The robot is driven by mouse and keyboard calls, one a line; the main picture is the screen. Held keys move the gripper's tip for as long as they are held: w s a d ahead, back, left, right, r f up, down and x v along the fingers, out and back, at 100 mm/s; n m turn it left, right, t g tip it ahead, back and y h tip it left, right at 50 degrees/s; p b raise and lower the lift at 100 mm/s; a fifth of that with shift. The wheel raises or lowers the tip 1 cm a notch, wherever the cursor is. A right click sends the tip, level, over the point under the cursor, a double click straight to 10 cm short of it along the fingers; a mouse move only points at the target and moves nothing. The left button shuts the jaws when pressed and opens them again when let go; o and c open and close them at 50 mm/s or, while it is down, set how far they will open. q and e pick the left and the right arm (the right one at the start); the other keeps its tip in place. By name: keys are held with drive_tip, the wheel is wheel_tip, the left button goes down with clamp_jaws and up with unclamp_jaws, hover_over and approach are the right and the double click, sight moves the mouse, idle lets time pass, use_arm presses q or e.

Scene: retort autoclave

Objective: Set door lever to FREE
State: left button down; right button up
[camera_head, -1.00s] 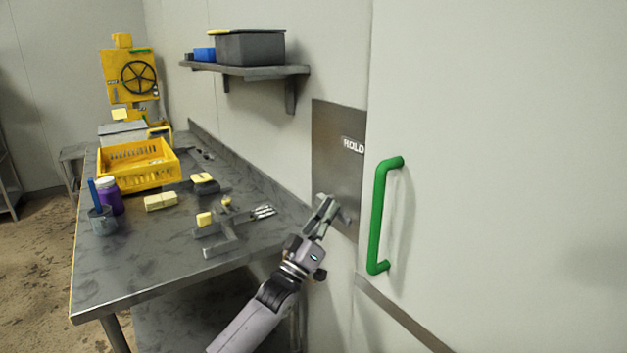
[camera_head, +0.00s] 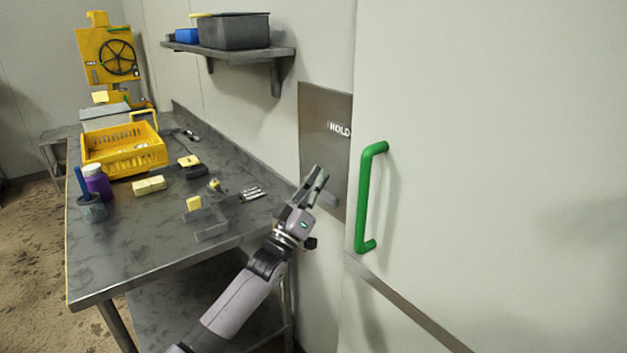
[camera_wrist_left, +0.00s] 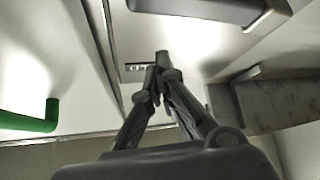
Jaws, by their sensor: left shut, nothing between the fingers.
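A grey metal plate (camera_head: 314,115) is on the wall left of the large pale door (camera_head: 480,120). A white label reading HOLD (camera_head: 340,129) is on the plate's upper right; a small label, too small to read, also shows in the wrist view (camera_wrist_left: 135,67). The left gripper is shut and empty, pointing up in front of the plate. Its fingertips meet in the wrist view (camera_wrist_left: 161,62). I cannot tell whether it touches the lever.
A green door handle (camera_head: 364,200) stands out right of the plate and also shows in the wrist view (camera_wrist_left: 30,122). A steel table (camera_head: 140,255) on the left holds a yellow crate (camera_head: 125,160) and small items. A shelf (camera_head: 250,54) juts from the wall above.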

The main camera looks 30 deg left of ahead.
use_arm(q)
drive_tip(key=s+a+f+b, duration=0.1)
drive_tip(key=s+a+f, duration=0.2)
drive_tip(key=s+f, duration=0.3)
drive_tip(key=shift+s+a+b, duration=0.3)
drive_tip(key=shift+s+b, duration=0.1)
drive_tip(key=shift+s, duration=0.05)
drive_tip(key=shift+f, duration=0.1)
